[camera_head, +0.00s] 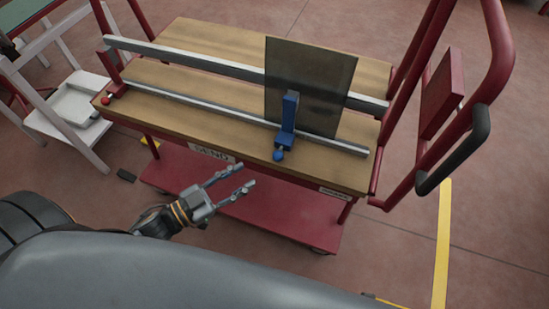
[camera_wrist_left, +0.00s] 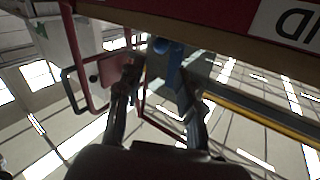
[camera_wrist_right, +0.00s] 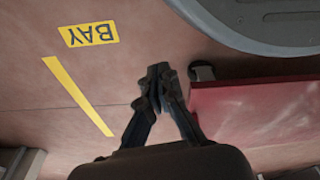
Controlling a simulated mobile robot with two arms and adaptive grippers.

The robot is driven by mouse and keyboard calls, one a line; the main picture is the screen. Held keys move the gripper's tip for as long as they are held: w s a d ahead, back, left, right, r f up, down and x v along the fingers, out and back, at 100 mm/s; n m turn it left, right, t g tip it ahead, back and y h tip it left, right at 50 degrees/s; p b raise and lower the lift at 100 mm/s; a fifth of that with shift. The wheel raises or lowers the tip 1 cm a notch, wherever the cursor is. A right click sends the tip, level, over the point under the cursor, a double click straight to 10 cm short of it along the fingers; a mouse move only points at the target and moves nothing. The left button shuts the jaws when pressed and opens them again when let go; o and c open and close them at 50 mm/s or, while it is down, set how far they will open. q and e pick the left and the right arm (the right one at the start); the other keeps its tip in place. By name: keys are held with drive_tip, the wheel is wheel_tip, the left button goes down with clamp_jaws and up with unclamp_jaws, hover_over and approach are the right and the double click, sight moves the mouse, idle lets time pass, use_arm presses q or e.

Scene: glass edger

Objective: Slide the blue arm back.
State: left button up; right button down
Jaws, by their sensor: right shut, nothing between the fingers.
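The blue arm (camera_head: 289,112) stands upright on the front rail (camera_head: 220,107) of the wooden-topped cart, toward its right end. It has a blue knob (camera_head: 279,155) at its front foot. A dark glass pane (camera_head: 310,80) stands right behind it. My left gripper (camera_head: 248,176) is open and empty in front of the cart, below and left of the knob, apart from it. The left wrist view also shows the open fingers (camera_wrist_left: 160,85), with a blue part (camera_wrist_left: 168,58) beyond. My right gripper (camera_wrist_right: 160,72) shows only in the right wrist view, shut and empty above the floor.
The cart has a wooden top (camera_head: 190,85), a back rail (camera_head: 200,60), and a red lower shelf (camera_head: 270,210). A red frame with a black handle (camera_head: 455,150) rises at the right. A white stand (camera_head: 75,105) is at left.

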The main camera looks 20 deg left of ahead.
sight(273, 158)
use_arm(q)
drive_tip(key=x, duration=1)
drive_tip(key=shift+w, duration=0.1)
clamp_jaws()
